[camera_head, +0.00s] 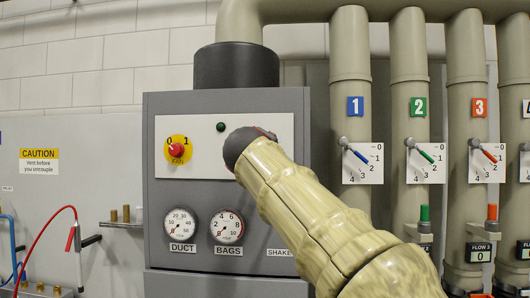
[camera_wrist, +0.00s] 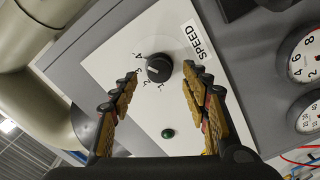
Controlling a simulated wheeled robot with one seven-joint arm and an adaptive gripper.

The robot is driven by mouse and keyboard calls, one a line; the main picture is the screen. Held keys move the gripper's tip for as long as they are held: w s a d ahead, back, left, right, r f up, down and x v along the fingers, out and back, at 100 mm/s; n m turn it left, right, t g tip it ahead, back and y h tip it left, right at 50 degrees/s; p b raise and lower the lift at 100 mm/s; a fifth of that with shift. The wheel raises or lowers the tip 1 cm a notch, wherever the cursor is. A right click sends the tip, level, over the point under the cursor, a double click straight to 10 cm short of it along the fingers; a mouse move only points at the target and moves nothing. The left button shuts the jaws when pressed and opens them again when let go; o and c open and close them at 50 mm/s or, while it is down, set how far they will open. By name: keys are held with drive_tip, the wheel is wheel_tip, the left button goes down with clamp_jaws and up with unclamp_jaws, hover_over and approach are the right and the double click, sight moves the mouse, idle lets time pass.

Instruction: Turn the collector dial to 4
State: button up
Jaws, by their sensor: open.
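The dial is a round black knob (camera_wrist: 159,68) on the white panel (camera_wrist: 140,92) of the grey cabinet, beside a SPEED label (camera_wrist: 197,41). Small scale marks sit around its left side; I cannot read its setting for sure. My gripper (camera_wrist: 160,74) is open, with one finger on each side of the knob in the wrist view. I cannot tell how deep the fingertips reach around it, and no contact is clear. In the head view my arm hides the knob and the fingers.
A green indicator (camera_wrist: 168,133) is on the same panel, also visible in the head view (camera_head: 221,127). A red switch on a yellow plate (camera_head: 177,150) is to its left. Gauges (camera_head: 227,227) are below. Numbered pipes with levers (camera_head: 362,160) stand to the right.

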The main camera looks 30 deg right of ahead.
drive_tip(key=v, duration=0.8)
drive_tip(key=shift+s, duration=0.15)
drive_tip(key=shift+a, duration=0.15)
drive_tip(key=s+a+f+m+g+y, duration=0.1)
drive_tip(key=a+f+g+y, duration=0.1)
drive_tip(key=f, duration=1)
drive_tip(key=s+a+f+g+y, duration=0.1)
drive_tip(key=a+f+g+y, duration=0.15)
drive_tip(key=f, duration=1.05)
drive_tip(key=s+a+f+m+g+y+b, duration=0.1)
drive_tip(key=s+a+f, duration=0.3)
drive_tip(key=s+f, duration=0.9)
drive_tip(key=s+a+f+m+g+y+b, duration=0.2)
drive_tip(key=s+a+f+m+g+y, duration=0.1)
drive_tip(key=s+f, duration=1)
wheel_tip(320, 180, down, 7)
drive_tip(key=shift+s+a+r+g+y, duration=0.2)
drive_tip(key=shift+a+g+y, duration=0.25)
drive_tip(key=shift+a+y, duration=0.25)
drive_tip(key=shift+r, duration=0.15)
